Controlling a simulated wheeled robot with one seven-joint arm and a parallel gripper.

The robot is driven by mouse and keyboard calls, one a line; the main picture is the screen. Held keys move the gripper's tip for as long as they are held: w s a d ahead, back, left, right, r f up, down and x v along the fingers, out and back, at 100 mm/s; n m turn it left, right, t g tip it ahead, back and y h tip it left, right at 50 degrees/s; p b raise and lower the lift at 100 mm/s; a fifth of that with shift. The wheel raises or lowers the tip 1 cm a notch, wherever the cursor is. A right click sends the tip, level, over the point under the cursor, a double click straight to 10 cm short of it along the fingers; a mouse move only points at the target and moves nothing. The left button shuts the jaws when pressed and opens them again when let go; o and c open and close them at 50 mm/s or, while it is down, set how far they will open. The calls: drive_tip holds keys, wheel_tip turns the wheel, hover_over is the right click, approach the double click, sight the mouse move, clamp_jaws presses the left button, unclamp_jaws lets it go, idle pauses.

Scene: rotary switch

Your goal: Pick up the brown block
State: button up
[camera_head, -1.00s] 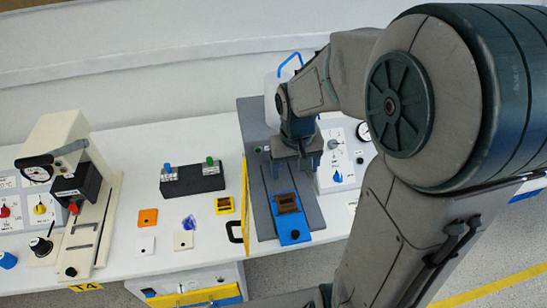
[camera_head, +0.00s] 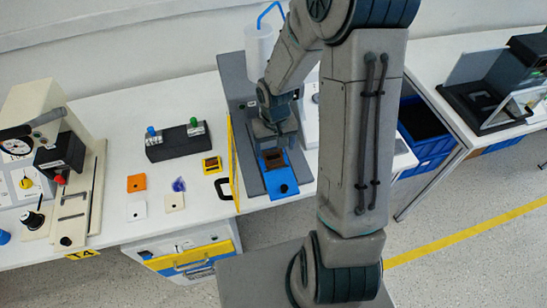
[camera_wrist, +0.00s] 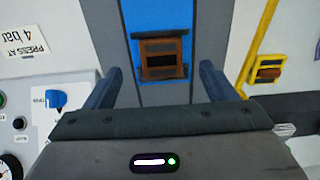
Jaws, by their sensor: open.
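The brown block (camera_wrist: 161,58) has dark slots and sits on a blue plate (camera_wrist: 145,15) of the grey fixture, between and beyond my fingers in the wrist view. In the head view the brown block (camera_head: 274,159) shows on the blue plate (camera_head: 281,188), partly hidden by my gripper. My gripper (camera_head: 275,142) is right behind and above the block there. In the wrist view my gripper (camera_wrist: 158,84) is open, with one finger on each side and nothing between them. I cannot tell whether the fingers touch the block.
A yellow-edged panel (camera_head: 234,165) stands left of the fixture. A yellow square part (camera_head: 212,166), an orange tile (camera_head: 137,183) and a black block with knobs (camera_head: 173,144) lie farther left. A panel with a blue knob (camera_wrist: 56,100) is close on the other side.

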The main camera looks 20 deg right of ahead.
sight(274, 158)
drive_tip(key=shift+w+a+f+p, duration=0.15)
drive_tip(key=shift+f+p, duration=0.3)
drive_tip(key=shift+f, duration=2.2)
drive_tip(key=c, duration=1.1)
